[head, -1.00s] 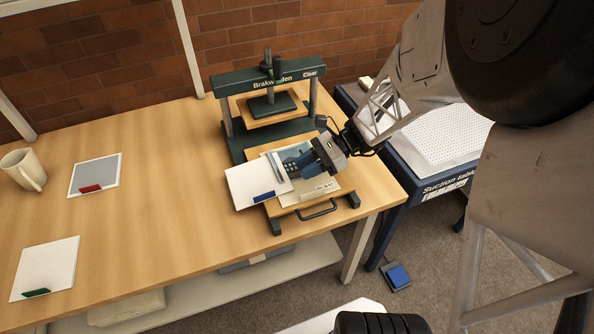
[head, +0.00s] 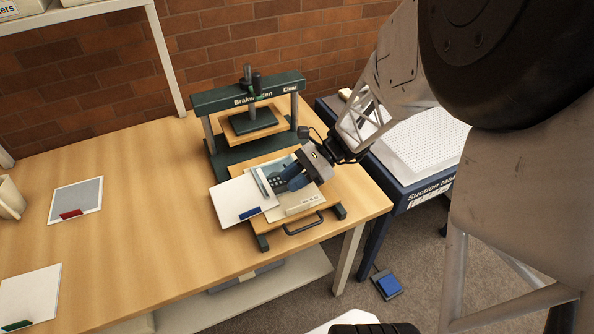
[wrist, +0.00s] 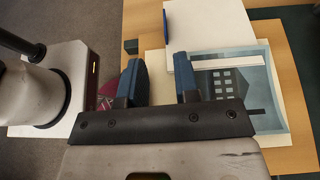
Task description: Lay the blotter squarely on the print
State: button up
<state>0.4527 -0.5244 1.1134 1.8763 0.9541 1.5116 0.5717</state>
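The print (head: 291,202), a pale sheet with a blue-grey building picture, lies on the wooden board pulled out of the press. The building picture also shows in the wrist view (wrist: 225,85). The white blotter (head: 238,195) with a blue tab lies skewed to the left of the print, overlapping its left part; it also shows in the wrist view (wrist: 215,25). My gripper (head: 284,186) is over the print, just right of the blotter. In the wrist view its blue fingers (wrist: 160,82) are apart, with nothing visible held between them. Whether a finger touches the blotter is unclear.
The green press (head: 246,90) stands behind the board (head: 262,241), which has a front handle. A red-tabbed sheet (head: 79,195) and a green-tabbed sheet (head: 32,292) lie at left, near a mug (head: 10,198). A suction table (head: 420,145) stands at right.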

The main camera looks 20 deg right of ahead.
jog(key=s+a+r+n+t+h, duration=0.1)
jog(key=s+a+r+n+h, duration=0.1)
jog(key=s+r+n+h, duration=0.4)
jog(key=s+a+r+n+t+h, duration=0.1)
jog(key=s+a+r+n+h, duration=0.1)
jog(key=s+r+n+h, duration=0.5)
notch_tip(320, 180, up, 7)
jog(key=s+n, duration=0.1)
jog(key=n, duration=0.3)
jog(key=shift+a+t, duration=0.4)
jog(key=shift+o, duration=0.5)
jog(key=shift+f, duration=0.15)
jog(key=shift+n, duration=0.3)
jog(key=shift+w+a+f+n+g, duration=0.45)
jog(key=shift+w+a+f+n, duration=0.8)
jog(key=shift+w+f+n, duration=1.5)
jog(key=shift+w+a+f+n+g, duration=0.4)
jog(key=shift+w+a+f+n, duration=0.85)
jog(key=shift+w+f+n, duration=1.45)
jog(key=shift+w+a+f+n+g, duration=0.45)
jog(key=shift+w+a+f+n, duration=1.05)
jog(key=shift+f+n, duration=2.2)
